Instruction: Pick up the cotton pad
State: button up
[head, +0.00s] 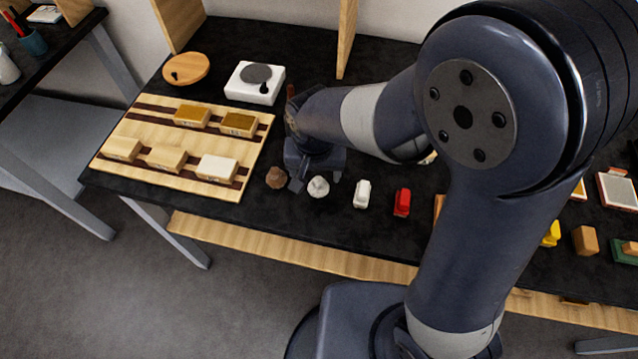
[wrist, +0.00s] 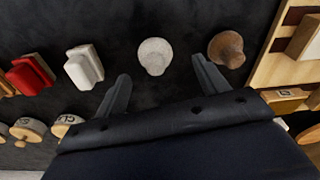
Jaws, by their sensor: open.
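A white, rounded pad with a small knob, which looks like the cotton pad (head: 318,187), sits on the black table near its front edge. In the wrist view the cotton pad (wrist: 154,56) lies just ahead of the gap between my fingers. My gripper (head: 316,179) is open and empty, reaching down beside the pad; in the wrist view both fingers of my gripper (wrist: 162,70) show spread apart. I cannot tell the exact height of the fingertips above the table.
A similar brown knobbed piece (head: 276,177) stands close left of the pad. A white block (head: 362,193) and a red block (head: 402,202) stand to the right. A striped wooden board (head: 140,130) with several small blocks lies left. A white scale (head: 254,92) stands behind.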

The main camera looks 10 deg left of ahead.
aim_at(319, 180)
jog(key=shift+w+d+f, duration=0.15)
jog(key=shift+f, duration=1)
jog(key=shift+w+d+f, duration=0.1)
jog(key=shift+f, duration=1)
jog(key=shift+c, duration=0.2)
jog(key=c, duration=1)
notch_tip(319, 180, up, 10)
jog(key=shift+r, duration=0.1)
jog(key=o, duration=0.4)
jog(key=shift+c, duration=1.6)
